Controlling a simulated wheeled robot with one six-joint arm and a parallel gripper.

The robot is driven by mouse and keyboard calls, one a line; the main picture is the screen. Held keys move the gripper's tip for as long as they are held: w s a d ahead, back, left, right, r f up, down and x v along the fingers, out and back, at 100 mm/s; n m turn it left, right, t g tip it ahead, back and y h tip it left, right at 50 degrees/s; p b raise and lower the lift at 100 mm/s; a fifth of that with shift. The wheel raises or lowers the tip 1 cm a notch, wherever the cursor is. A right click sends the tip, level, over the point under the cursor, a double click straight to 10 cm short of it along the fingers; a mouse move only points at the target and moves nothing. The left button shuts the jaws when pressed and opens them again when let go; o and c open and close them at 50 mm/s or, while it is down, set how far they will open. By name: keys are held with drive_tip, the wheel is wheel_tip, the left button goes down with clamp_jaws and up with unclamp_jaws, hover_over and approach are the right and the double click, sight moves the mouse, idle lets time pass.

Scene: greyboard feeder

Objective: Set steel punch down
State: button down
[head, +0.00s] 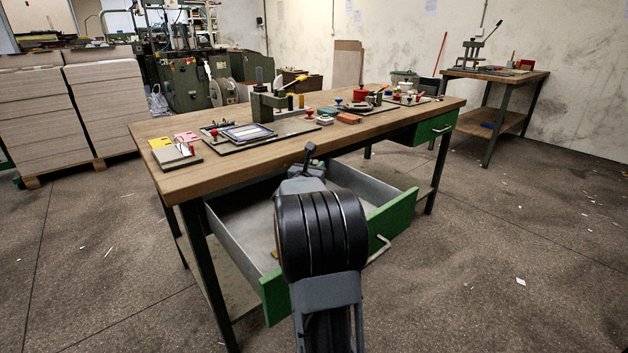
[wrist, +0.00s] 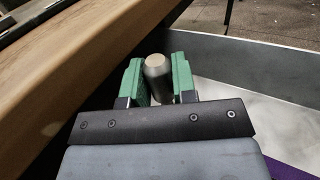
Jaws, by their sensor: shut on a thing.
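The steel punch (wrist: 158,80) is a grey rounded metal cylinder between the green fingers of my gripper (wrist: 157,74) in the wrist view. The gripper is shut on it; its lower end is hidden. In the head view my arm reaches over the open drawer, and my gripper (head: 307,172) is close to the front edge of the wooden bench (head: 190,181). My own arm hides most of the gripper there, and I cannot make out the punch. In the wrist view the bench edge (wrist: 95,75) runs close on the left.
The open drawer (head: 390,215) has grey metal walls and a green front, and its visible floor is mostly bare. Stamps, pads and a lever press (head: 268,105) stand on the bench. A second bench (head: 500,77) stands at the back right. Stacked greyboard (head: 105,100) is at the left.

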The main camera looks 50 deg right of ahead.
drive_tip(key=shift+w+a+f+b, duration=0.1)
drive_tip(key=shift+f+b, duration=0.4)
drive_tip(key=shift+f, duration=1.15)
drive_tip(key=shift+f, duration=0.2)
drive_tip(key=c, duration=0.9)
unclamp_jaws()
drive_tip(key=shift+r, duration=0.15)
drive_tip(key=shift+a+r, duration=0.1)
drive_tip(key=shift+a, duration=0.05)
drive_tip(key=p+v, duration=0.1)
drive_tip(key=v, duration=1.1)
drive_tip(key=shift+p, duration=0.3)
